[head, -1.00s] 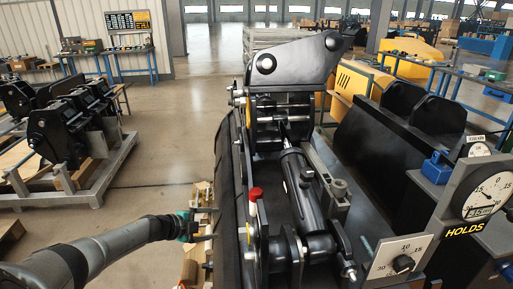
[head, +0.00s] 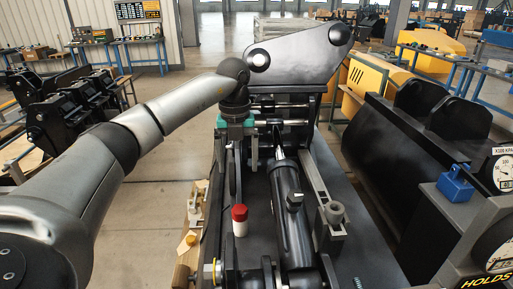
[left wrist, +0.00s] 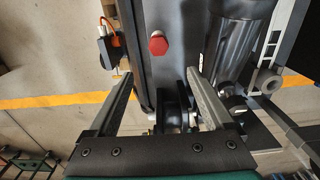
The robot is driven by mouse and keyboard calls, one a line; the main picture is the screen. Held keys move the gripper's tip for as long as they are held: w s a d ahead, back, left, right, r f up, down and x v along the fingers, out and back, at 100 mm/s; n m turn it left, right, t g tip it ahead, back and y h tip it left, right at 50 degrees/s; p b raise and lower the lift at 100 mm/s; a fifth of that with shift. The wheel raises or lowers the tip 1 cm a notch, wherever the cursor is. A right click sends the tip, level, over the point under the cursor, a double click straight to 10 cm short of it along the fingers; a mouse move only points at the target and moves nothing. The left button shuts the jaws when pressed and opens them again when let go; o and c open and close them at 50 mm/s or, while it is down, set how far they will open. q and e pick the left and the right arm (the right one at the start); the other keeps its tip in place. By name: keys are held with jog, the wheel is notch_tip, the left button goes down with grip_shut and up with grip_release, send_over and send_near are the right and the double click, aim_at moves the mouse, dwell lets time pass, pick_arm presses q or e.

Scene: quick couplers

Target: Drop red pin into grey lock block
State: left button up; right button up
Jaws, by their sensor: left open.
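The red pin (head: 239,219), with a red cap and a pale shaft, stands upright on the dark coupler frame, left of the black cylinder. Its red hexagonal cap also shows in the left wrist view (left wrist: 158,43). A grey block (head: 333,218) with a round boss, seemingly the lock block, sits right of the cylinder; its ring shows in the left wrist view (left wrist: 268,81). My left gripper (head: 237,140) is open and empty, beyond the pin in the head view. In the left wrist view its fingers (left wrist: 160,82) are spread, with the cap beyond their tips. The right gripper is not in view.
The black cylinder (head: 293,212) lies between pin and grey block. A large black bracket (head: 300,55) rises behind my gripper. A blue clamp-like part (head: 455,184) and dial gauges (head: 500,172) stand at the right. The deck right of the grey block is clear.

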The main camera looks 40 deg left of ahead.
pick_arm(q)
send_near(240, 208)
notch_tip(240, 208, down, 7)
jog(key=shift+s+d+f+b, duration=0.1)
jog(key=shift+f+b, duration=0.05)
jog(key=shift+b, duration=0.8)
jog(key=shift+f, duration=0.7)
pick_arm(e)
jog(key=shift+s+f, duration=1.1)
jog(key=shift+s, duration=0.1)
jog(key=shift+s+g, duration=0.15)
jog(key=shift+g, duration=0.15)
pick_arm(q)
jog(key=shift+c, duration=0.9)
grip_shut()
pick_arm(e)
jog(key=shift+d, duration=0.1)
